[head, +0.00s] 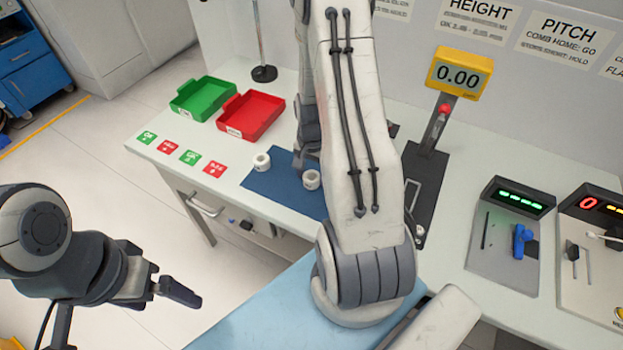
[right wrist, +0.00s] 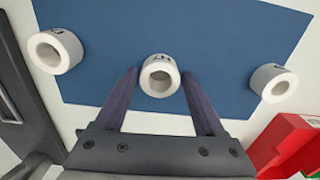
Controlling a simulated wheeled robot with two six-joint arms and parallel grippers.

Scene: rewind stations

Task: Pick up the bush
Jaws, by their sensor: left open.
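Three white ring-shaped bushes lie on the blue mat (right wrist: 215,40) in the right wrist view: one at the left (right wrist: 55,50), one in the middle (right wrist: 160,76) and one at the right (right wrist: 273,83). My right gripper (right wrist: 159,73) is open, with its fingertips on either side of the middle bush and a small gap on each side. My left gripper (head: 177,291) is open and empty, off the bench over the floor.
A green tray (head: 203,98) and a red tray (head: 251,116) stand behind the mat, with red and green labels in front. A yellow gauge reading 0.00 (head: 459,77) stands on a dark base. Stations with a blue part (head: 520,239) are at the right.

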